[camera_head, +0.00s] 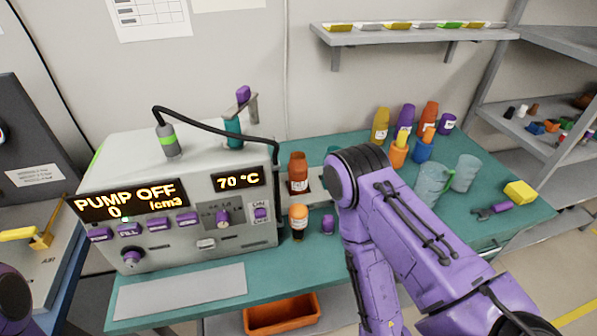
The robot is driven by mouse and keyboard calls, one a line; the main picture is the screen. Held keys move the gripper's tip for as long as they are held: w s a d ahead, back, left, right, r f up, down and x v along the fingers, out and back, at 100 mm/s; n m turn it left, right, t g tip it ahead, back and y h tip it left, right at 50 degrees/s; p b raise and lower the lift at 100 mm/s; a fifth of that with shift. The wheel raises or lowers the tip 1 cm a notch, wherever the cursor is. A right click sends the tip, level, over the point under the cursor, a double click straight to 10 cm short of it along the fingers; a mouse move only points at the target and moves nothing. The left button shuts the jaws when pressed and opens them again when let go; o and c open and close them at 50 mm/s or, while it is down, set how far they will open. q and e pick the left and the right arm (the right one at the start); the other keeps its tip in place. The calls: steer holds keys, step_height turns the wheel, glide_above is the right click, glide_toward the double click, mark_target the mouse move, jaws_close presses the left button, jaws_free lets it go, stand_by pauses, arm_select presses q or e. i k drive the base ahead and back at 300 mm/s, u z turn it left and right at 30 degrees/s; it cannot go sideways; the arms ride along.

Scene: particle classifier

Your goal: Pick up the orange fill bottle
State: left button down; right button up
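Several orange bottles show, and I cannot tell which one is the fill bottle. A dark orange bottle (298,174) with a pale label stands upright beside the machine's right side. A smaller bottle with an orange top (299,214) stands in front of it, next to a small purple cap-like piece (328,224). An orange bottle (428,116) and a lighter orange one (398,152) stand in the group at the back right. My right arm crosses the middle and hides part of the table; its gripper is out of view. Only a piece of my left arm shows at the lower left edge.
The machine (180,190) reads "PUMP OFF" and "70 °C". Yellow (380,126), purple and blue (422,148) bottles stand at the back. Clear jugs (432,184), a yellow block (520,192) and a purple-handled tool are at right. An orange bin (282,314) sits below the green table (500,228).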

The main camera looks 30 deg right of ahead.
mark_target(297, 166)
steer(key=z, duration=0.3)
steer(key=k, duration=1)
steer(key=z, duration=0.95)
steer(key=i, duration=1.05)
steer(key=z, duration=0.2)
